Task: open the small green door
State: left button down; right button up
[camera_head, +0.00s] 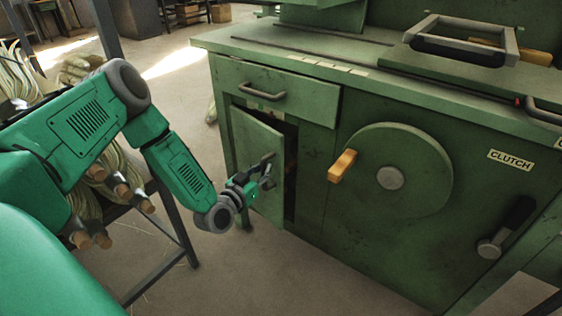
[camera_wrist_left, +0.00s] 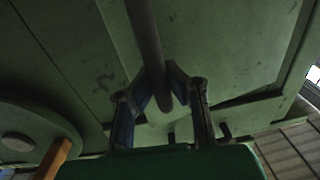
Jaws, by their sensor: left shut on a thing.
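The small green door (camera_head: 252,150) is at the left end of the green machine cabinet, below a drawer. It stands partly open, with a dark gap along its right side. My left gripper (camera_head: 266,174) is at the door's right edge, shut on the door's handle (camera_head: 268,158). In the left wrist view a bar-like handle (camera_wrist_left: 147,40) runs down between the two fingers (camera_wrist_left: 163,105). The gripper partly covers the handle in the head view. My right gripper is in neither view.
The cabinet carries a drawer with a handle (camera_head: 262,94), a large round wheel (camera_head: 420,165) with a wooden knob (camera_head: 342,165), and a clutch lever (camera_head: 507,228). A dark stand with broom bristles and wooden sticks (camera_head: 110,185) is at left, near my left arm. Open floor (camera_head: 240,265) lies before the door.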

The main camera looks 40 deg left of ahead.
pick_arm(q)
jog(key=s+a+p, duration=0.3)
jog(key=s+a, duration=0.3)
jog(key=s, duration=0.2)
jog(key=shift+s+a+f, duration=0.15)
jog(key=shift+s+f, duration=0.1)
jog(key=shift+s, duration=0.05)
jog(key=c, duration=1.5)
grip_release()
jog(key=shift+c, duration=0.2)
jog(key=shift+r, duration=0.15)
jog(key=shift+r, duration=0.1)
